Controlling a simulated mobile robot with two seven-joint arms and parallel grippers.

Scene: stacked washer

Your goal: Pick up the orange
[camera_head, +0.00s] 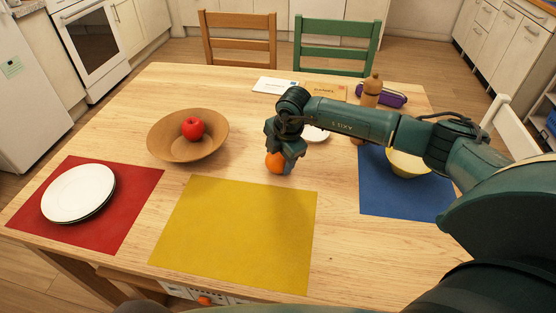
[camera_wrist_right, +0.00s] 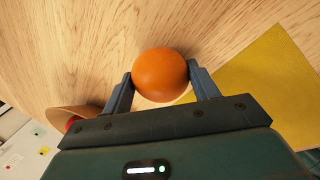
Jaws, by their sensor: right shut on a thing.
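The orange (camera_head: 275,162) is at the middle of the wooden table, just behind the yellow mat. My right gripper (camera_head: 282,162) comes down over it from above, and its fingers hide part of the fruit. In the right wrist view the orange (camera_wrist_right: 160,75) sits between the two fingers of my right gripper (camera_wrist_right: 161,82), with a finger touching each side. The gripper is shut on it. I cannot tell whether the orange still touches the table. My left gripper is not in view.
A wooden bowl (camera_head: 165,148) with a red apple (camera_head: 193,128) stands left of the orange. A yellow mat (camera_head: 235,235) lies in front, a red mat (camera_head: 125,215) with white plates (camera_head: 78,193) at left. A blue mat (camera_head: 385,195) with a yellow bowl (camera_head: 408,168) lies at right.

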